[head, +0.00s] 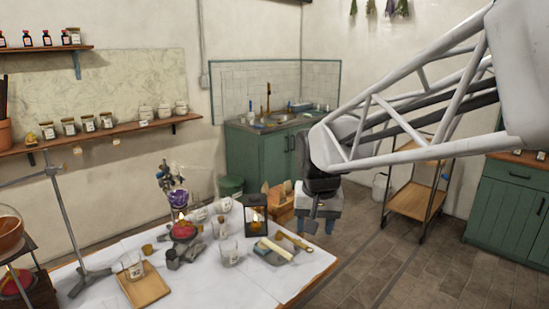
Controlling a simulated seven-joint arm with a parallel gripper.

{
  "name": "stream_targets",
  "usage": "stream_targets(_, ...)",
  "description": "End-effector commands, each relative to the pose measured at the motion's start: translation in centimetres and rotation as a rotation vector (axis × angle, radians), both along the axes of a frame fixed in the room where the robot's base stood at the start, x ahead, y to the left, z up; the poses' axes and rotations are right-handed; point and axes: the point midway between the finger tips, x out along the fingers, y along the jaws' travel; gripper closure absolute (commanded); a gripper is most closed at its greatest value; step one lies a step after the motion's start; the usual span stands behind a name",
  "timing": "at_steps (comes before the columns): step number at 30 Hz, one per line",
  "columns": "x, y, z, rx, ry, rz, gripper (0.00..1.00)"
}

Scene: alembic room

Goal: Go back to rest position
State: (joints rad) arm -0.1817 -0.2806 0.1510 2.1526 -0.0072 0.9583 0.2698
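My arm reaches in from the right edge in the head view, high above the floor. My gripper (316,211) hangs at its end, pointing down, just past the right edge of the white-topped table (215,285).
On the table stand a black lantern (255,214), a wooden tray (144,285) with a glass jar, a red burner (183,230) and a metal stand (72,225). A shelf cart (416,198) stands on the right. Open floor lies in front of it.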

Motion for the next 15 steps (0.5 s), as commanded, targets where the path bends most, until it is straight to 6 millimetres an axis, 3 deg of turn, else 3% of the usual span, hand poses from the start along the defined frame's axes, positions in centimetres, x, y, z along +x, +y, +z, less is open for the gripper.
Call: stream_targets(15, -12.9, -6.8, -1.4, -0.022, -0.047, 0.032, 0.46)
